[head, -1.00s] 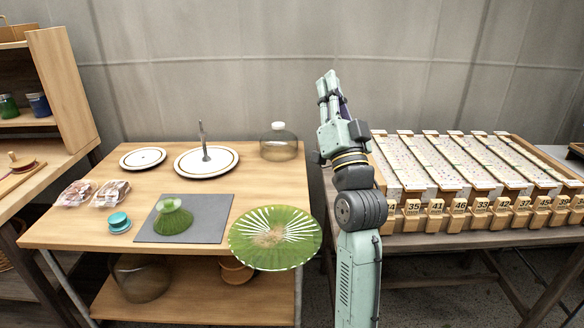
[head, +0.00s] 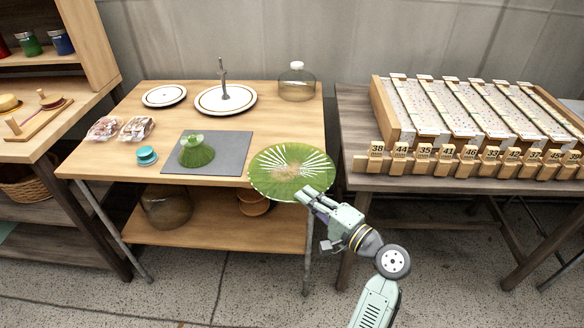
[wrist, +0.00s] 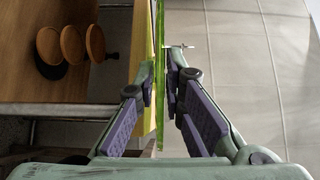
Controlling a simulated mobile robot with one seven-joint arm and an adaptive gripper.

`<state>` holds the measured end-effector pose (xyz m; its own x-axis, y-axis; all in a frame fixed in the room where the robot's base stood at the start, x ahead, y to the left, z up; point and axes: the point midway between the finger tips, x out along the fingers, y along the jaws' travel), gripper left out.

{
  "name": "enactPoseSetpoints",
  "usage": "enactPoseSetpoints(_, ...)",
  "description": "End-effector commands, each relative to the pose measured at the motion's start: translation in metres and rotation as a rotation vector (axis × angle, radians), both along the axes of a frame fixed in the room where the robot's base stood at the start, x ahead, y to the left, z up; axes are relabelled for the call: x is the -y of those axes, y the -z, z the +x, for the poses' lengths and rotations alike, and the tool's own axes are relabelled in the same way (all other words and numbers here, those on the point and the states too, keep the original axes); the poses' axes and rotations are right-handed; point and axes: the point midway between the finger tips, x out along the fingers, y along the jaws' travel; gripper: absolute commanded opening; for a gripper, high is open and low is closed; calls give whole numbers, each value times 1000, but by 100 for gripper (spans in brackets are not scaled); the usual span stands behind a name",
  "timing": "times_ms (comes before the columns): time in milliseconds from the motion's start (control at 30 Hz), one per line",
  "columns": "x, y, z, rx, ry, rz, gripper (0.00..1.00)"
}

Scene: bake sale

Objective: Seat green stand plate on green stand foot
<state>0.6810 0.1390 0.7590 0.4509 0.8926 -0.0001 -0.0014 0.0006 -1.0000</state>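The green stand plate (head: 268,169) is a round, fluted green disc with pale rays and a tan middle. It lies at the table's front right corner, with its rim past the edge. The green stand foot (head: 197,153) is a flared green glass piece, upright with its narrow neck on top, on the grey mat to the left of the plate. My gripper (head: 318,195) is at the plate's front right rim. In the wrist view the plate shows edge-on (wrist: 162,110) as a thin green strip between my two fingers (wrist: 162,72). The fingers look apart, one on each side of it.
A grey mat (head: 236,160) lies under the foot. A teal jar (head: 147,156) and wrapped packs (head: 137,129) lie to the left. White plates (head: 164,96) and a glass dome (head: 297,88) stand at the back. A second table (head: 350,125) with a numbered rack is to the right.

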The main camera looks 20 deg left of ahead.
Motion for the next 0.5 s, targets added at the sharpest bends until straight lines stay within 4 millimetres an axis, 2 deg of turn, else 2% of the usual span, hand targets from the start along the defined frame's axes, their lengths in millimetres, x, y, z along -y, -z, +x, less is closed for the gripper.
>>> enactPoseSetpoints(167, -14, -2, 6, 0, -1, -1, 10)
enactPoseSetpoints(400, -45, 0, 21, 0, -1, -1, 10)
enactPoseSetpoints(500, -50, 1, 24, 0, 1, 0, 10)
